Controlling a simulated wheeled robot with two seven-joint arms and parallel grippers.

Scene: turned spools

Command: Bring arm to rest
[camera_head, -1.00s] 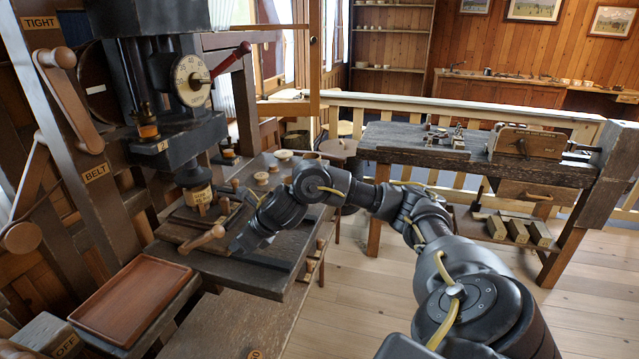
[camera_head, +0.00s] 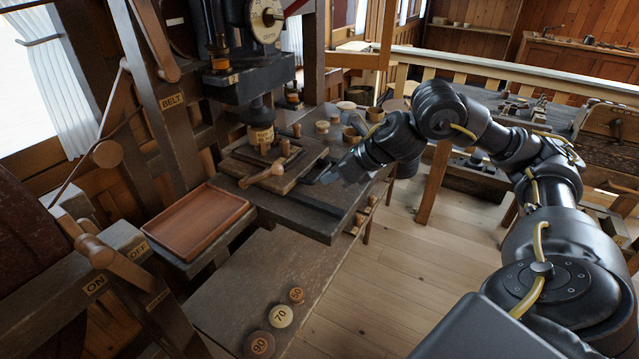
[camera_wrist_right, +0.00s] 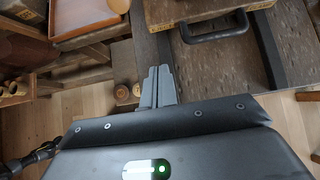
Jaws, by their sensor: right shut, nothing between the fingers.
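My right arm comes in from the right in the head view and reaches to the drill press table. My right gripper (camera_head: 328,177) is shut and empty, just right of the press table's wooden handle (camera_head: 262,177). In the right wrist view the two grey fingers (camera_wrist_right: 157,88) lie together over a dark wooden surface, with nothing between them. My left gripper is not in view.
The drill press (camera_head: 245,80) stands behind the dark work table (camera_head: 300,220). A red-brown tray (camera_head: 190,222) sits to the left. Round weights (camera_head: 281,316) marked with numbers lie on the lower bench. Open plank floor (camera_head: 420,260) lies right of the table.

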